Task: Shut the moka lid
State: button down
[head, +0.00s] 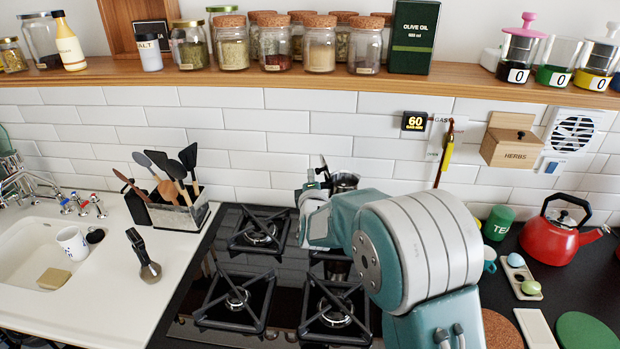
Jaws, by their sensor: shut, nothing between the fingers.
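The moka pot (344,181) is a dark metallic pot at the back right of the gas hob, partly hidden behind my arm. Its upper rim shows just above the arm. A thin dark upright piece (323,162) stands at its left; it may be the raised lid, but I cannot tell for sure. My gripper (312,182) is shut and empty, close to the left side of the pot. Its fingertips are small and partly covered by my arm, and I cannot tell whether they touch the pot or lid.
The black hob (215,290) has several burner grates. A utensil holder (178,212) stands to its left, beside the sink (35,245). A red kettle (552,240) is at the right. A wooden shelf (120,72) with jars runs above along the tiled wall.

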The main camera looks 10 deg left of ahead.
aim_at(325, 166)
jog(key=shift+w+d+r+m, duration=0.1)
jog(key=shift+d+r+m, duration=0.15)
jog(key=shift+m, duration=0.35)
jog(key=m, duration=0.1)
jog(key=d+r+m, duration=0.1)
jog(key=shift+w+r+m+g, duration=0.15)
jog(key=shift+w+m+g, duration=0.1)
jog(key=shift+m+g, duration=0.15)
jog(key=d+m, duration=0.1)
jog(key=r+m+g, duration=0.1)
jog(key=m, duration=0.1)
jog(key=shift+w+d, duration=0.35)
jog(key=shift+w+d+m+g+y, duration=0.2)
jog(key=shift+d+m, duration=0.1)
jog(key=shift+m, duration=0.3)
jog(key=shift+w+d+m+g+y, duration=0.1)
jog(key=shift+d+m+y, duration=0.15)
jog(key=shift+m, duration=0.35)
jog(key=shift+w+d+f+m+g+y, duration=0.25)
jog(key=shift+w+d+m, duration=0.05)
jog(key=shift+d+m, duration=0.6)
jog(key=shift+w+d+f+m+g+y, duration=0.25)
jog(key=shift+w+d+f+m+g, duration=0.1)
jog(key=shift+d+m, duration=0.5)
jog(key=shift+w+d+f+m+g+y, duration=0.25)
jog(key=shift+d+m, duration=0.45)
jog(key=shift+m, duration=0.35)
jog(key=shift+w, duration=0.1)
